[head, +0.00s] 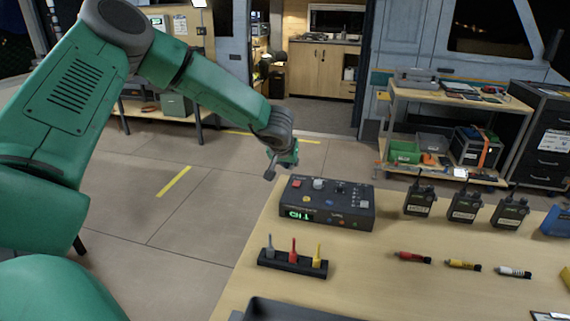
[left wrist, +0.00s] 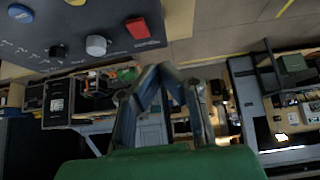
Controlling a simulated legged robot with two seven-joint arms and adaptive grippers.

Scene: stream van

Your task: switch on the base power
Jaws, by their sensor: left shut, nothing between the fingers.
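In the left wrist view the gripper (left wrist: 160,72) shows shut fingers, with the red button (left wrist: 137,28) and grey knob (left wrist: 96,45) up and to the left. My right gripper is not in view.
Several radios (head: 419,199) stand right of the base. A black holder (head: 292,262) with grey, red and yellow pieces lies in front. Red, yellow and white-banded connectors (head: 463,264) lie on the table. A dark tray (head: 290,309) is at the near edge. Floor left of the table is clear.

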